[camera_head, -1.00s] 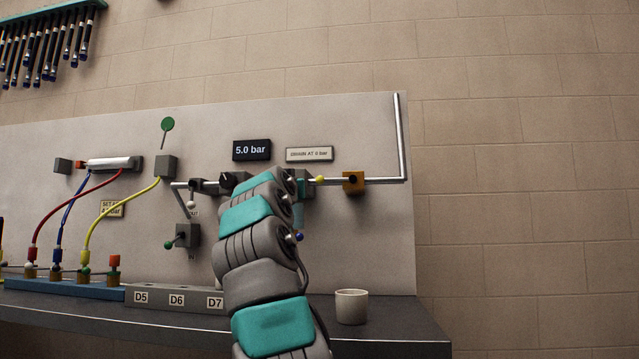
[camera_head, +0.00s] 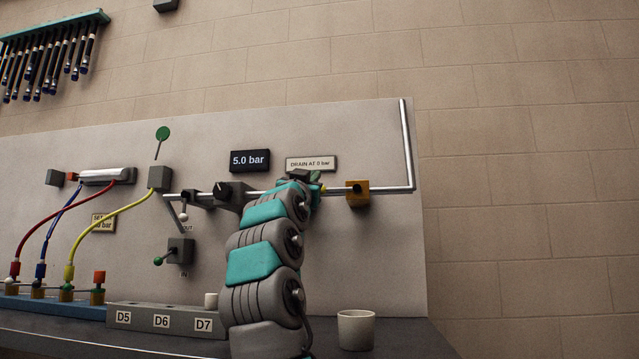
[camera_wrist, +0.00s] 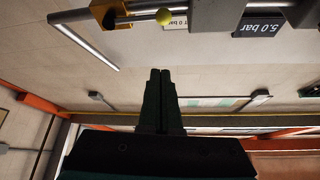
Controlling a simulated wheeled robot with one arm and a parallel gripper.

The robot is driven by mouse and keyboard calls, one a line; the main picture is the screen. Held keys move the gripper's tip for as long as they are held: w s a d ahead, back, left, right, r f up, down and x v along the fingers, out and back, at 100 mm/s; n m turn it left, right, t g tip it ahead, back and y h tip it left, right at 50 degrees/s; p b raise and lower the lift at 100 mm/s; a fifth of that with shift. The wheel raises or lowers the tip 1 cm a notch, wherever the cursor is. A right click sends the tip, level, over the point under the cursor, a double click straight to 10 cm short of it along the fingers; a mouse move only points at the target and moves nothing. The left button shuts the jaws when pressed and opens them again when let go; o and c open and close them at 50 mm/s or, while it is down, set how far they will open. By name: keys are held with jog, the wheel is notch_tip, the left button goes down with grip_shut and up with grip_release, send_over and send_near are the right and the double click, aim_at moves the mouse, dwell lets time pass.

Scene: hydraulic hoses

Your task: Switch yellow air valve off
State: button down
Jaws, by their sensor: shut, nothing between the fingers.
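In the wrist view, which is upside down, a yellow ball knob (camera_wrist: 163,17) sits at the end of a thin metal rod beside a grey block (camera_wrist: 216,14) on the pipe. My gripper (camera_wrist: 160,72) has its two dark fingers pressed together with nothing between them. The fingertips are apart from the yellow knob in that picture. A brass block (camera_head: 357,193) is on the pipe just right of my arm's end.
A "5.0 bar" display (camera_head: 250,161) and a "DRAIN AT 0 bar" sign (camera_head: 310,163) are above the pipe. A white cup (camera_head: 356,330) stands on the bench. Red, blue and yellow hoses (camera_head: 110,226) hang at the left.

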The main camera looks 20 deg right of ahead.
aim_at(337, 190)
jog(key=p+x, duration=0.8)
jog(key=x, duration=0.2)
jog(key=f+b, duration=0.2)
jog(key=w+f+b, duration=0.1)
jog(key=f, duration=0.1)
jog(key=shift+w+a+f+b, duration=0.1)
jog(key=shift+b, duration=0.25)
jog(key=shift+f+n+t+y+b, duration=0.35)
jog(key=shift+n+t+y+b, duration=0.25)
jog(key=shift+n, duration=0.5)
dwell(0.8)
jog(key=shift+f, duration=0.2)
jog(key=shift+a+f+n+y+b, duration=0.1)
jog(key=shift+n+y+b, duration=0.3)
jog(key=shift+n+b, duration=0.1)
